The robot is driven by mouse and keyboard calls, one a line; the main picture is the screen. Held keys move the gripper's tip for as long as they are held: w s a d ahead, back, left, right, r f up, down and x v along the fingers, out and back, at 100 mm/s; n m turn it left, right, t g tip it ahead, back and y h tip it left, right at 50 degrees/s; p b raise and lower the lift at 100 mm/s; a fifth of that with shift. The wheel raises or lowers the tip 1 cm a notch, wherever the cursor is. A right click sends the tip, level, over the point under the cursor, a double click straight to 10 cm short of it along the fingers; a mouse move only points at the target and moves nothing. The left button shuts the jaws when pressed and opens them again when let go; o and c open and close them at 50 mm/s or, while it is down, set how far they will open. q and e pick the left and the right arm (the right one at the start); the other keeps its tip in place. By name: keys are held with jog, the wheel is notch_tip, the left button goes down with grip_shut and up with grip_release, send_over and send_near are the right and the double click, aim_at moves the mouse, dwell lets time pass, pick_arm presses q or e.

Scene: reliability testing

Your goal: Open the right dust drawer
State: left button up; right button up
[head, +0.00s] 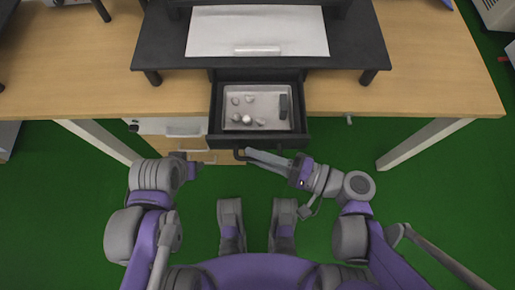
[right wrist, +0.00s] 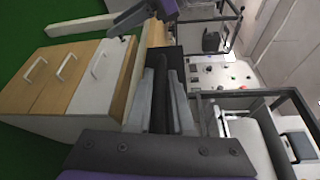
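A black drawer (head: 214,107) stands pulled out from under the dark raised shelf. It holds a light tray (head: 227,96) with several small pale lumps and a dark block (head: 283,106). Its black handle (head: 239,154) shows at the front left. My right gripper (head: 249,156) lies along the drawer front at the handle, pointing left. In the right wrist view its two grey fingers (right wrist: 162,80) stand apart, one each side of a dark strip; whether they press on it I cannot tell. My left gripper (head: 203,162) is left of the drawer, its fingers unclear.
The dark shelf (head: 160,50) stands on the wooden desk (head: 440,75) with a white sheet (head: 220,25) on top. A cabinet with white-handled drawers (right wrist: 85,75) is under the desk at left. White desk legs (head: 425,142) flank the space; the green floor is open at right.

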jog(key=o, duration=0.3)
jog(key=shift+d, duration=0.15)
jog(key=f+v, duration=0.1)
jog(key=v, duration=0.9)
jog(key=shift+s+d+r+p, duration=0.25)
jog(key=shift+r+p, duration=0.1)
jog(key=shift+r, duration=0.2)
jog(key=shift+w+f, duration=0.1)
